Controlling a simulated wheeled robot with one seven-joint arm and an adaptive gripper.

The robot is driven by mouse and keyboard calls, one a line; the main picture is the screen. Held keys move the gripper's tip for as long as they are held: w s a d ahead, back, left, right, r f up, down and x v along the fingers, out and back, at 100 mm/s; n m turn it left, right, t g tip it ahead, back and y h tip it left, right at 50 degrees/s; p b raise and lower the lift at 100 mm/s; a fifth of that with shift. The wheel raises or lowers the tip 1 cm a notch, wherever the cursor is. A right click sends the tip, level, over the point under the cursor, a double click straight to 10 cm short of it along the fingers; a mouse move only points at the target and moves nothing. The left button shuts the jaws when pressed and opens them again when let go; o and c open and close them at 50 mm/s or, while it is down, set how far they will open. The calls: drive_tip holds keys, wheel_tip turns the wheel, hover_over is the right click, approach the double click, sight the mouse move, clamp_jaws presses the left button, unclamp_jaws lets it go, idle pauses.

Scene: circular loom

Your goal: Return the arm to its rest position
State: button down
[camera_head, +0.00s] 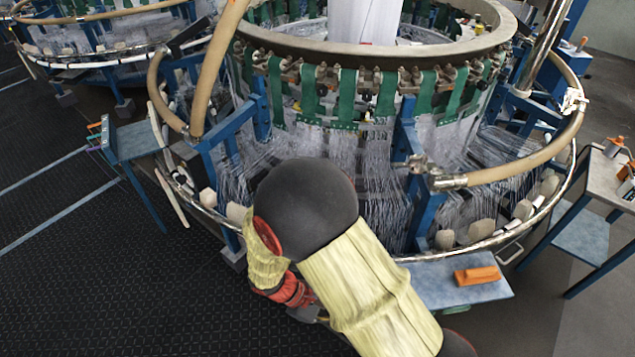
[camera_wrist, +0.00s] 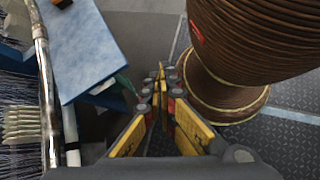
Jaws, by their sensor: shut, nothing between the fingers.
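My gripper (camera_wrist: 161,72) shows in the wrist view with its yellow-padded fingers drawn together at the tips. It is shut and holds nothing. It points over the dark floor, to the right of a blue panel (camera_wrist: 88,48) and apart from it. In the head view my yellow-sleeved arm (camera_head: 365,285) reaches across the bottom middle, its dark rounded joint in front of the circular loom (camera_head: 505,170). The gripper fingers are hidden in that view.
A blue shelf (camera_head: 435,287) at the loom's front holds an orange object (camera_head: 477,275). A blue side stand (camera_head: 137,139) is at left, and a work table (camera_head: 605,178) at right. The loom's metal rail runs close to my arm. Dark floor (camera_head: 120,270) at lower left is clear.

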wheel_tip(320, 180, up, 20)
drive_tip(key=d+m+t+y, duration=0.2)
drive_tip(key=d+m+y, duration=0.1)
drive_tip(key=m+y, duration=0.5)
drive_tip(key=s+d+r+m+t, duration=0.1)
drive_tip(key=d+r+m+t, duration=0.1)
drive_tip(key=r, duration=0.6)
drive_tip(key=s+d+r+m+t+p, duration=0.1)
drive_tip(key=d+r+m+t, duration=0.2)
drive_tip(key=d+r, duration=0.4)
drive_tip(key=shift+s+r+t+y, duration=0.35)
drive_tip(key=shift+r+t+y, duration=0.05)
drive_tip(key=shift+r, duration=0.05)
drive_tip(key=c, duration=2.6)
unclamp_jaws()
